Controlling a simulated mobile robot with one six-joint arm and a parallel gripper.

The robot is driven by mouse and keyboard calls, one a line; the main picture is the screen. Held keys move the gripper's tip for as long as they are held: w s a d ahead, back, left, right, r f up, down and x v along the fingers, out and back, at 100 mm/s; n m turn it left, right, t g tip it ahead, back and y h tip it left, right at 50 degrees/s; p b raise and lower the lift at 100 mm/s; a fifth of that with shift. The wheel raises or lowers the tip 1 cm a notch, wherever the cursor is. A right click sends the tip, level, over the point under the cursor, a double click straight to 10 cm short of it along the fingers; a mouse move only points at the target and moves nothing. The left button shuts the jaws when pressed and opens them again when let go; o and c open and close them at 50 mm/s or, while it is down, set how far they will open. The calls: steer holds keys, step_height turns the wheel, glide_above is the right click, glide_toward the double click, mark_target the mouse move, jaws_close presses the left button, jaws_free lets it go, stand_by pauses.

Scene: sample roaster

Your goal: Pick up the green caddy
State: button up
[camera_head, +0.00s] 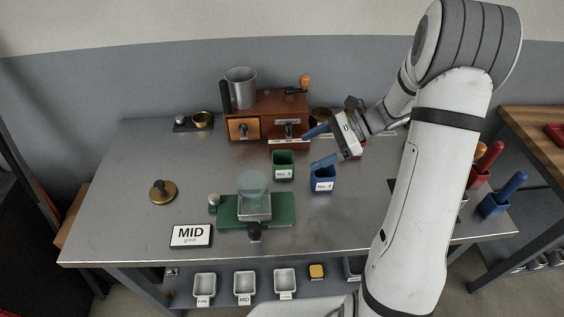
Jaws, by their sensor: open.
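The green caddy (283,171) is a small open-topped box with a white label on its front. It stands upright on the metal table, just in front of the wooden machine. My gripper (309,150) reaches in from the right, its two blue fingers apart and pointing left toward the caddy. The fingers are to the right of the caddy and seem to be apart from it. Nothing shows between them. Their exact height above the table is hard to tell.
A blue caddy (322,184) stands close to the right, beneath the lower finger. The wooden machine (265,105) with a metal cup is behind. A green base (285,209) with a glass-topped device is in front. A MID sign (191,236) is front left. The table's left side is mostly clear.

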mark_target(277, 160)
steer(key=shift+m+t+y, duration=0.4)
steer(key=shift+m+y, duration=0.2)
steer(key=shift+m, duration=0.3)
steer(key=x, duration=0.4)
steer(key=w+f+x, duration=0.1)
steer(key=x, duration=0.3)
steer(key=w+p+x, duration=0.1)
steer(key=x, duration=0.3)
steer(key=shift+w+d+f, duration=0.15)
steer(key=shift+d+f, duration=0.15)
steer(key=shift+d, duration=0.1)
steer(key=shift+c, duration=0.2)
steer(key=c, duration=1.1)
